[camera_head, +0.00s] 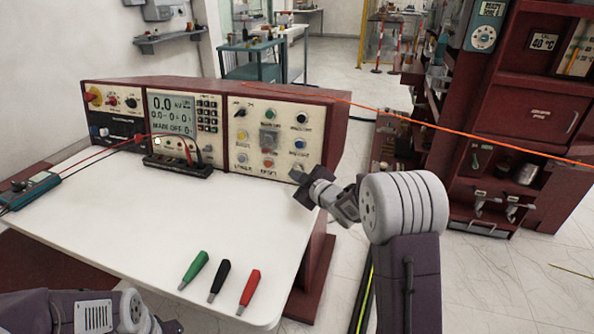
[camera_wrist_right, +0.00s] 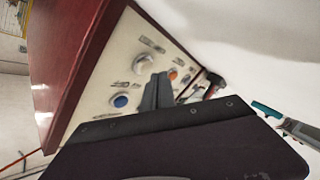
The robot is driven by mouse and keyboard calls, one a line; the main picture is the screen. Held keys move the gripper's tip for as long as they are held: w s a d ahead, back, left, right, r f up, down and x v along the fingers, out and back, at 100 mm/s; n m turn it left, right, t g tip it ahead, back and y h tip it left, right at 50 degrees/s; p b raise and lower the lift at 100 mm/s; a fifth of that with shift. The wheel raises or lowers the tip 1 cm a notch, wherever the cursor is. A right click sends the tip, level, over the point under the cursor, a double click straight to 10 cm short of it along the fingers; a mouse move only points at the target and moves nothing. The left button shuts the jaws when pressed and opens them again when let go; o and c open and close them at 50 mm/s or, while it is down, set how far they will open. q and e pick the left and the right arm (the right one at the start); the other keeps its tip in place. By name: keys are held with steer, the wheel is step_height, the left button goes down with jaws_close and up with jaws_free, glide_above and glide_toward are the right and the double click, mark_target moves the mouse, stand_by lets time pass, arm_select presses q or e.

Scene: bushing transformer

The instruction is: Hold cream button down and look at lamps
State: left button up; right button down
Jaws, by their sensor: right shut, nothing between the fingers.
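The cream button (camera_wrist_right: 143,63) is a round pale knob at the lower right of the console's right panel, seen in the right wrist view. My right gripper (camera_head: 298,174) is at that corner in the head view and hides it there. In the right wrist view its fingers (camera_wrist_right: 158,88) are shut and empty, their tips beside the cream button; I cannot tell if they touch it. A blue button (camera_wrist_right: 120,101) and an orange-red one (camera_wrist_right: 173,74) are nearby. Other round lamps or buttons on the panel include green (camera_head: 270,115) and yellow (camera_head: 242,135). My left gripper is out of view.
The white worktop (camera_head: 150,215) is mostly clear. Green (camera_head: 193,271), black (camera_head: 219,281) and red (camera_head: 249,291) handled tools lie near its front edge.

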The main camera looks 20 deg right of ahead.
steer(key=shift+w+d, duration=0.1)
stand_by(0.8)
steer(key=shift+w+d+f, duration=0.1)
steer(key=shift+w+d, duration=0.05)
steer(key=shift+w, duration=0.1)
steer(key=shift+w+d, duration=0.25)
steer(key=shift+w, duration=0.1)
stand_by(0.7)
stand_by(1.0)
steer(key=shift+s+a, duration=0.4)
steer(key=shift+s, duration=0.15)
steer(key=shift+s+a, duration=0.1)
steer(key=shift+s, duration=0.05)
steer(key=shift+s+a+r+b, duration=0.25)
steer(key=shift+s+a, duration=0.2)
steer(key=shift+s, duration=0.25)
steer(key=shift+s+a+r+b, duration=0.2)
steer(key=shift+s+a, duration=0.25)
steer(key=shift+s, duration=0.2)
steer(key=shift+s+a+r+b, duration=0.25)
steer(key=shift+s+a, duration=0.2)
steer(key=shift+s, duration=0.25)
